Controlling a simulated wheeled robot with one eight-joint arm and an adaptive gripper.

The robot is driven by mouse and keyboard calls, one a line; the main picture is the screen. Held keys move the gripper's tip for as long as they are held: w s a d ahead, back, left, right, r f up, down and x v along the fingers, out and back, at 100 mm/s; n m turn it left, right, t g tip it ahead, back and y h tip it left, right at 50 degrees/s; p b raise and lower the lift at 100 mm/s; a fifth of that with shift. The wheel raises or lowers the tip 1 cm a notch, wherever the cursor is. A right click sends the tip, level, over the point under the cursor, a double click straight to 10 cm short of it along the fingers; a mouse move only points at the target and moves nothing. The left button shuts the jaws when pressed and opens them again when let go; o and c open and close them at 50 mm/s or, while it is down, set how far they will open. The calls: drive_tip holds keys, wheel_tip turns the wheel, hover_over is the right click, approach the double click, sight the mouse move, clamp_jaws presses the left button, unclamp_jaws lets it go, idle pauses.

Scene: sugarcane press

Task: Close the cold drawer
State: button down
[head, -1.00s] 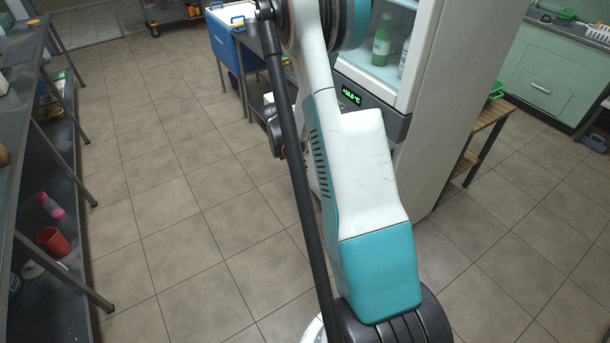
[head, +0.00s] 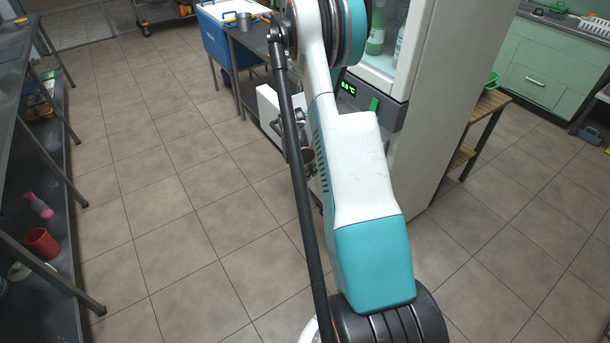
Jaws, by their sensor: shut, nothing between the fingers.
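The tall white fridge cabinet (head: 432,120) stands right of centre, behind my arm, with a green temperature display (head: 348,88) on its dark lower band. A white panel (head: 268,103) stands out to the left below the display, and looks like the cold drawer's front, pulled out. A dark, handle-like piece shows at its lower edge. How far the drawer is out is hidden behind my arm. Dark and brownish parts, probably my wrist, show just right of the black rod, near the panel. My gripper's fingers are hidden, and contact cannot be told.
A dark table (head: 250,42) and a blue cooler (head: 222,35) stand behind the panel. A wooden stand (head: 480,128) is right of the fridge. The tiled floor left of centre is clear.

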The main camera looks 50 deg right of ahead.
drive_tip(key=s+d, duration=0.1)
drive_tip(key=d, duration=0.4)
drive_tip(key=s+d, duration=0.1)
drive_tip(key=d, duration=0.3)
drive_tip(key=s+d+b, duration=0.1)
drive_tip(key=d, duration=0.4)
drive_tip(key=shift+s+d, duration=0.2)
drive_tip(key=shift+d, duration=0.15)
drive_tip(key=shift+a, duration=0.1)
